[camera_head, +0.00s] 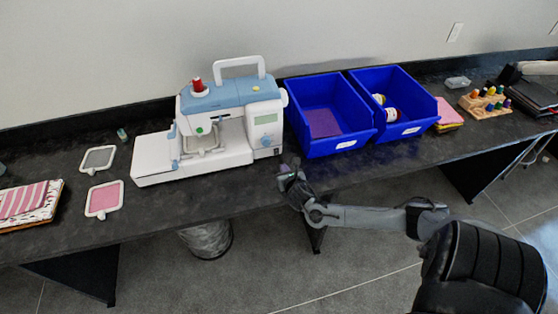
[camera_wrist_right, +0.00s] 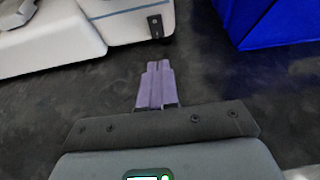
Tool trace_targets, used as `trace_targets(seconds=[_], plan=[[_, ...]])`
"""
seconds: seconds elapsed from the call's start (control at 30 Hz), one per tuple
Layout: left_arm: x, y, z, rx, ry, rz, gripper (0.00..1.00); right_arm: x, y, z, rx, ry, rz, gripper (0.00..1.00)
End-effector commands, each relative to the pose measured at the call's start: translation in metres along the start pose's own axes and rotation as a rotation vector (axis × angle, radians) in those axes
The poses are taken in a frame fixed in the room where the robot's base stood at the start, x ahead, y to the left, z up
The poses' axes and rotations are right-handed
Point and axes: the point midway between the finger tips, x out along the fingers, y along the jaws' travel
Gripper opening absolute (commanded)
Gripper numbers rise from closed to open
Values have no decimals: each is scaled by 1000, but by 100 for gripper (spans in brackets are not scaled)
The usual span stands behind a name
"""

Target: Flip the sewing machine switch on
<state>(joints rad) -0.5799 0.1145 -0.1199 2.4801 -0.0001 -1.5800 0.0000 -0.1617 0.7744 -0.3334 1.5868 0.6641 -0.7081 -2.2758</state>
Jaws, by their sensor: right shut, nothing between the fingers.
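The white and light-blue sewing machine (camera_head: 240,150) stands on the dark counter, with a red spool on top. In the right wrist view its white body (camera_wrist_right: 90,35) fills the upper left. A small black switch (camera_wrist_right: 155,26) is on the lower right part of that body; its on or off position is too small to tell. My right gripper (camera_head: 284,168) is beside the machine's right end, low over the counter's front part. Its purple fingers (camera_wrist_right: 158,68) are shut and empty, pointing toward the switch, with a gap between. My left gripper is in neither view.
Two blue bins (camera_head: 325,145) stand right of the machine, close to my right gripper; one bin wall (camera_wrist_right: 270,25) shows at the wrist view's upper right. Embroidery hoops (camera_head: 104,212) and folded fabric (camera_head: 35,218) lie left. A thread rack (camera_head: 485,104) is far right.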

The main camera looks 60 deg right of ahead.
Motion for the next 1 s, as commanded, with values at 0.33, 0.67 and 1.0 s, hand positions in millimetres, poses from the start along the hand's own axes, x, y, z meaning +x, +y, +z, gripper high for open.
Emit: trace_targets(seconds=[0.33,0.67,1.0], plan=[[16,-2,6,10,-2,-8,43,59,0,3,3,0,-2,0],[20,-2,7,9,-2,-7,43,79,1,10,1,2,1,0],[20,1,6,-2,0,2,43,80,0,11,0,1,1,0]])
